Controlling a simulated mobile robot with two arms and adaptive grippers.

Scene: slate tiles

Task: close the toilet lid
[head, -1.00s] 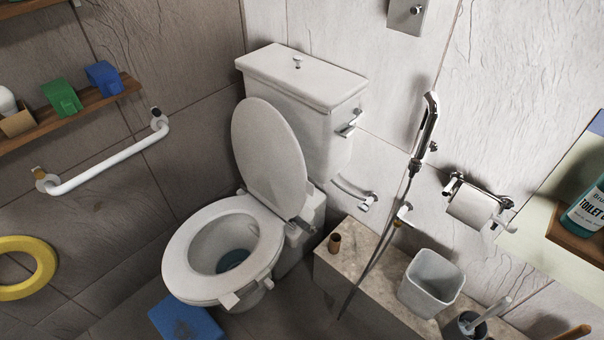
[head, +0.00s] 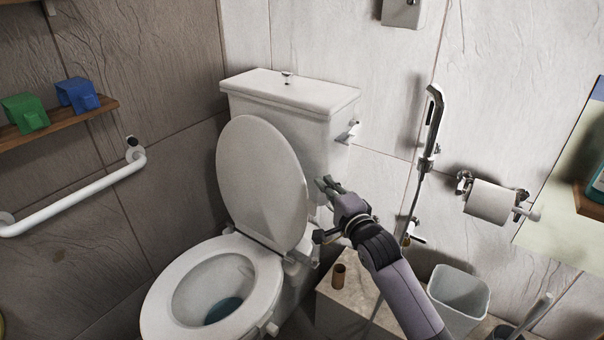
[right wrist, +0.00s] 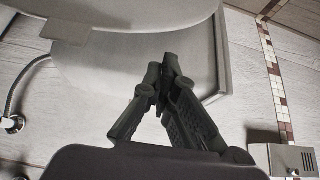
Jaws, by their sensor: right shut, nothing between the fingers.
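The toilet lid (head: 262,180) stands raised, leaning back towards the white cistern (head: 290,103). The seat ring (head: 168,290) lies down on the bowl, with bluish water inside. My right gripper (head: 326,184) is shut and empty, just right of the lid's right edge and in front of the cistern. In the right wrist view the shut fingers (right wrist: 163,68) point towards pale surfaces that look like the lid (right wrist: 150,10) and cistern; whether they touch is not clear. My left gripper is not in view.
A sprayer (head: 431,120) with its hose hangs on the wall to the right, near a toilet roll (head: 490,202). A white grab bar (head: 80,193) is on the left wall.

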